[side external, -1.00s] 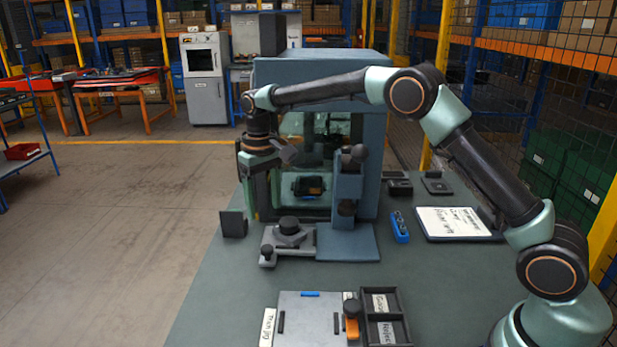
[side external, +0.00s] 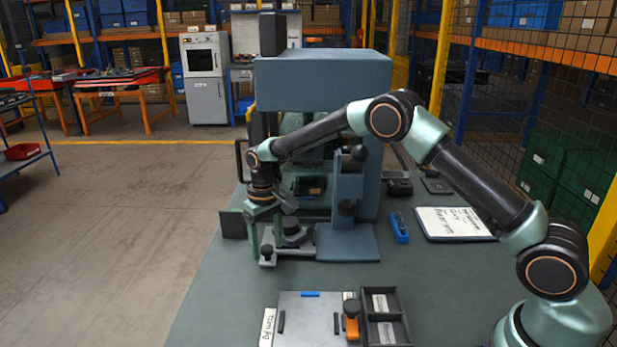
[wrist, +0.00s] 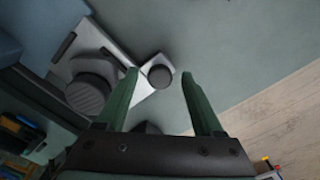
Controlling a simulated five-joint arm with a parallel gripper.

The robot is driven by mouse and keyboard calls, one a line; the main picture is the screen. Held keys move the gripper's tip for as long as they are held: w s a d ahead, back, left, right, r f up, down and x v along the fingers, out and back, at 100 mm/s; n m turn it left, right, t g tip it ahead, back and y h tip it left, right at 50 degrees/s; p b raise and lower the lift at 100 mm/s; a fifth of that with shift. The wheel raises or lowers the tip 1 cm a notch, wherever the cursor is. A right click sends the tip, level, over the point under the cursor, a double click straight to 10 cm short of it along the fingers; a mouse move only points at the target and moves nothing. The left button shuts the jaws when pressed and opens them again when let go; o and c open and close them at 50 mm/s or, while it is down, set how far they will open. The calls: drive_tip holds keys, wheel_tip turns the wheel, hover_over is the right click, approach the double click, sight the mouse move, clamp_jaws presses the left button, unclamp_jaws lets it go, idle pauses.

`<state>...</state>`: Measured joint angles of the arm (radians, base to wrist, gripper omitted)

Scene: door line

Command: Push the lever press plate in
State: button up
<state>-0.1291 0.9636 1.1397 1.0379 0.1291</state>
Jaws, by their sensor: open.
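A light grey plate (side external: 304,241) lies at the foot of the blue-grey lever press (side external: 350,186), with a large round black part on it. A small black knob (side external: 267,250) is on a tab at the plate's front left corner. My gripper (side external: 264,246) is open, pointing down over that knob. In the wrist view, the two green fingers of my gripper (wrist: 159,73) are on either side of the small knob (wrist: 159,75), with gaps showing. The plate (wrist: 85,42) and its larger round part are to the left there. Whether a finger touches the knob cannot be told.
A dark upright panel (side external: 232,224) stands just left of the gripper. The large blue-grey cabinet (side external: 320,72) rises behind. A blue device (side external: 399,228) and a clipboard (side external: 453,222) lie to the right. A tray (side external: 386,303) is in front; the bench between is clear.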

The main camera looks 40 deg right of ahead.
clamp_jaws()
drive_tip(key=shift+r, duration=0.1)
idle(1.2)
